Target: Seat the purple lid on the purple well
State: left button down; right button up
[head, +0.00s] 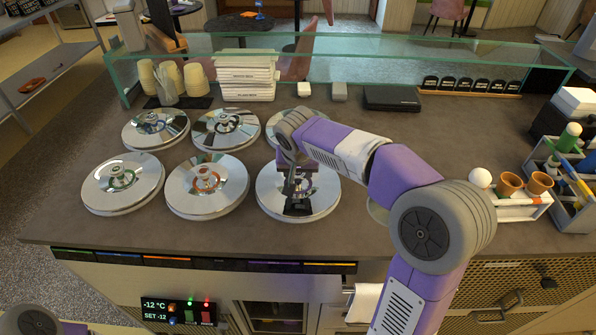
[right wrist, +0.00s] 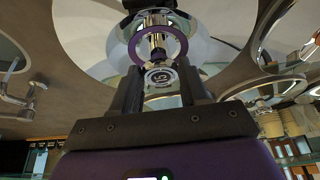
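The purple lid (head: 327,199) is a round mirror-like disc at the front right of the lidded wells. A purple ring (right wrist: 134,46) circles its chrome knob (right wrist: 162,76) in the right wrist view. My right gripper (head: 297,187) points down over the middle of this lid. Its two dark fingers (right wrist: 160,82) stand close on both sides of the knob and look shut on it. The lid looks level over the front right well. Its underside and the well's mouth are hidden, so I cannot tell how it sits. My left gripper is out of view.
Other lids stand close by, one with a red ring (head: 207,202) and one with a green ring (head: 122,203). A glass guard (head: 400,75) runs along the back. A white rack with brown cups (head: 525,205) stands at the right. The counter's front strip is clear.

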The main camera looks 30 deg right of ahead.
jog(key=shift+o, duration=0.3)
jog(key=o, duration=0.5)
jog(key=shift+o, duration=0.2)
jog(key=p+v, duration=0.4)
jog(key=v, duration=0.4)
jog(key=shift+p, duration=0.3)
dwell(0.5)
